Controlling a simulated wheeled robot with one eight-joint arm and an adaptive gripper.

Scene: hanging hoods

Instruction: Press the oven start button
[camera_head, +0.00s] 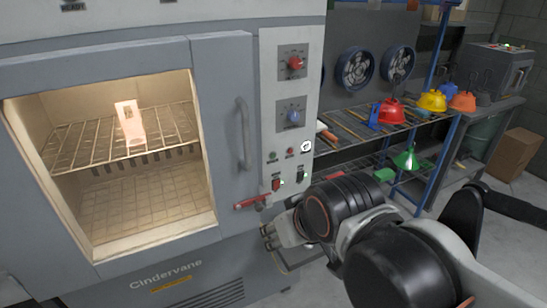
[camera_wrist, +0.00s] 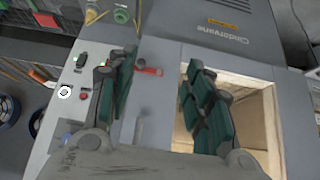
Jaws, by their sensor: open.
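The grey oven (camera_head: 225,110) has a control panel (camera_head: 270,95) on its right side. The red button also shows in the wrist view (camera_wrist: 84,96). I cannot read which button is start. My gripper (camera_wrist: 160,62) is open and empty in front of the oven. Its left finger covers part of the panel.
A red lever (camera_head: 252,202) sticks out beside the panel, and it shows between my fingers in the wrist view. A vertical door handle (camera_head: 244,135) stands left.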

